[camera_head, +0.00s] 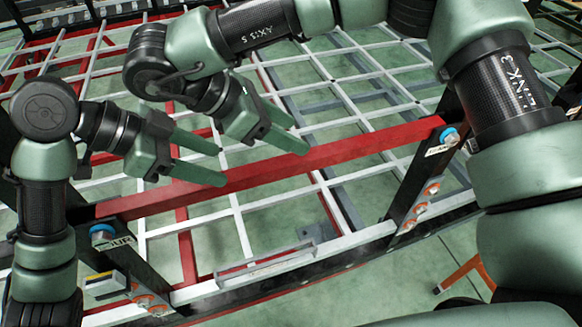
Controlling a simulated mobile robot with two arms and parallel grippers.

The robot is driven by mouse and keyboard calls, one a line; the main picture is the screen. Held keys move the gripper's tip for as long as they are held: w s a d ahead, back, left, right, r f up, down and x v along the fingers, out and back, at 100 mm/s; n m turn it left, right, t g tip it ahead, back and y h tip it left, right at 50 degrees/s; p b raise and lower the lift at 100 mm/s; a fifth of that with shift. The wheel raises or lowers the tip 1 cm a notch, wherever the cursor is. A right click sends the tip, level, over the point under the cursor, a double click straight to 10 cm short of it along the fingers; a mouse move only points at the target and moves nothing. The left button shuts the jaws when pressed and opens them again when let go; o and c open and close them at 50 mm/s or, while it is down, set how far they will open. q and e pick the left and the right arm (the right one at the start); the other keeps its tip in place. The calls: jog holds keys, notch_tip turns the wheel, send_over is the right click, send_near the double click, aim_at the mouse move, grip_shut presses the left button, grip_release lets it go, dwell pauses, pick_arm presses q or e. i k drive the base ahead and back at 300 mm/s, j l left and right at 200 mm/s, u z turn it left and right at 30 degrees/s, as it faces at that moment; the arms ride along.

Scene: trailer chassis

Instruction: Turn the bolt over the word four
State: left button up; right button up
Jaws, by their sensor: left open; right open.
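A blue bolt (102,232) sits at the top of the dark left post. A white label (116,244) just below it reads "OUR" in its visible part; its left end is hard to make out. My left gripper (222,166) is open and empty, above the red beam, up and to the right of this bolt. My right gripper (303,137) is open and empty, further right over the same beam. Its arm comes in from the upper right. A second blue bolt (449,136) sits on the right post, above a label (442,149) too small to read.
The red beam (350,149) runs between the two dark posts. White grid bars (239,225) lie behind and below it. Orange and white round fittings (431,188) line the lower right post. An orange leg (462,272) stands at lower right.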

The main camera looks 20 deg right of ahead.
aim_at(101, 236)
jog(key=k, duration=1.05)
